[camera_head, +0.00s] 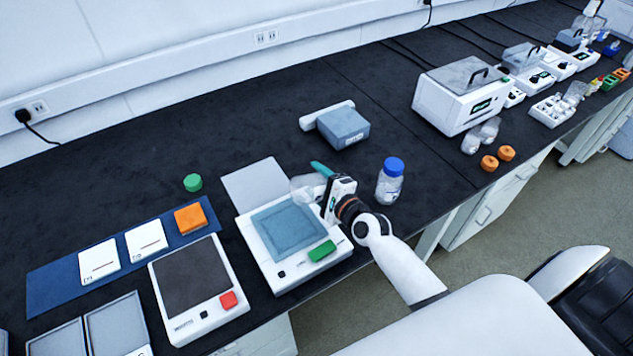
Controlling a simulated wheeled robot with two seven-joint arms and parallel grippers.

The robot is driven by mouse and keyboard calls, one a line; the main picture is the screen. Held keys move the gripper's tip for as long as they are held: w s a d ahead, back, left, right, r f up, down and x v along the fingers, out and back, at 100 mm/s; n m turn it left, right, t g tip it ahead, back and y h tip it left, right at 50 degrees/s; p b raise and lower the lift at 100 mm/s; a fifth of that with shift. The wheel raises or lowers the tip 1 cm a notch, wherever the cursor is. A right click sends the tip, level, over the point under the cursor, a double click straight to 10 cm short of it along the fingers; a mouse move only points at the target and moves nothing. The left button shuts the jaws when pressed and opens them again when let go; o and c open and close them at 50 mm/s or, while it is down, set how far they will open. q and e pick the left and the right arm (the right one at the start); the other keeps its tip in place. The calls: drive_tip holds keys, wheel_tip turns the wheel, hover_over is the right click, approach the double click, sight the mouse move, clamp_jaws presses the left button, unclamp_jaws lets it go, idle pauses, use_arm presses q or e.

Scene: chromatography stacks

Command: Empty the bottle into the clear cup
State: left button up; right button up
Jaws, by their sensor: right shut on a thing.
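My right gripper (328,196) is over the back right of a white device with a blue-grey square top (290,228). It is shut on a clear bottle (304,186), which looks tilted on its side, its far end pointing left. The gripper hides part of the bottle, and I cannot tell whether anything is in it. A loose green cap (192,182) lies on the bench to the left. I cannot make out the clear cup with certainty. My left gripper is not in view.
A blue-capped bottle (390,182) stands upright close to the right of my gripper. A grey-blue box (343,127) is behind. A second device with a dark top (198,290) stands at the front left. The black bench is clear at the back left.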

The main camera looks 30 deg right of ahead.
drive_tip(key=shift+d+m, duration=0.25)
drive_tip(key=shift+m, duration=0.05)
drive_tip(key=shift+w, duration=0.1)
drive_tip(key=shift+a+r+p, duration=0.25)
drive_tip(key=shift+r+p, duration=0.1)
drive_tip(key=shift+p, duration=0.2)
drive_tip(key=shift+a+n+h+p, duration=0.3)
drive_tip(key=shift+n+p, duration=0.35)
drive_tip(key=shift+n, duration=0.45)
drive_tip(key=n+p, duration=0.1)
drive_tip(key=r+p, duration=0.1)
drive_tip(key=shift+a+r+n+h+p, duration=0.2)
drive_tip(key=shift+a+n+h+p, duration=0.1)
drive_tip(key=shift+n+p, duration=0.1)
drive_tip(key=shift+a+n+p, duration=0.1)
drive_tip(key=shift+n+p, duration=0.2)
drive_tip(key=shift+n, duration=0.2)
